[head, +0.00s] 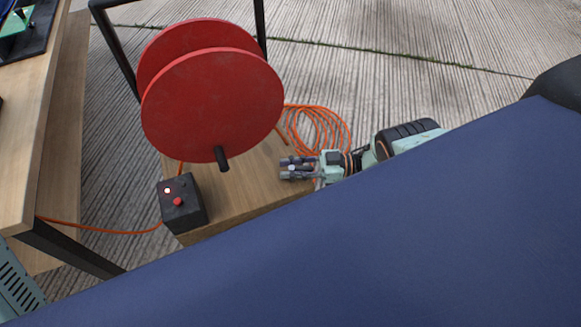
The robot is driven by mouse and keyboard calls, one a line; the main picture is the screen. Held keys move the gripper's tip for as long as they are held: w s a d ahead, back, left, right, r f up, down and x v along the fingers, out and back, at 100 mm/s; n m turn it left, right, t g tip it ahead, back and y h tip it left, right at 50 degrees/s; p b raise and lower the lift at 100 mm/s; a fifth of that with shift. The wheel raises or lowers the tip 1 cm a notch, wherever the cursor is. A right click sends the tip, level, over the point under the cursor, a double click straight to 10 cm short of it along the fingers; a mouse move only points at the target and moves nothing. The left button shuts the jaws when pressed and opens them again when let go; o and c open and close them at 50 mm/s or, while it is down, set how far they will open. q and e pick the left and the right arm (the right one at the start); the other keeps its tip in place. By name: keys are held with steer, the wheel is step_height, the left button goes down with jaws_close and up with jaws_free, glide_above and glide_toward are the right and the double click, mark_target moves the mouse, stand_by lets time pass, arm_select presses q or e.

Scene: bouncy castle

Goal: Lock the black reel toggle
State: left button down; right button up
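A red reel (215,100) with two round discs stands in a black frame on a low wooden platform. A short black peg (222,158) sticks out from the lower edge of its near disc; I cannot tell whether this is the toggle or whether it is locked. My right gripper (287,168) is to the right of the peg, apart from it, above the platform's right part. It points left and holds nothing that I can see. Its fingers are too small to tell open from shut. My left gripper is not in view.
A black control box (187,212) with a lit lamp and red button sits at the platform's near left corner. Orange cable (318,128) lies coiled behind my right gripper. A wooden table (28,140) stands left. A large dark blue surface (400,240) fills the lower right.

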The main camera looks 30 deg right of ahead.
mark_target(291, 167)
steer(key=shift+o, duration=0.3)
steer(key=shift+f, duration=0.1)
steer(key=shift+r, duration=5.05)
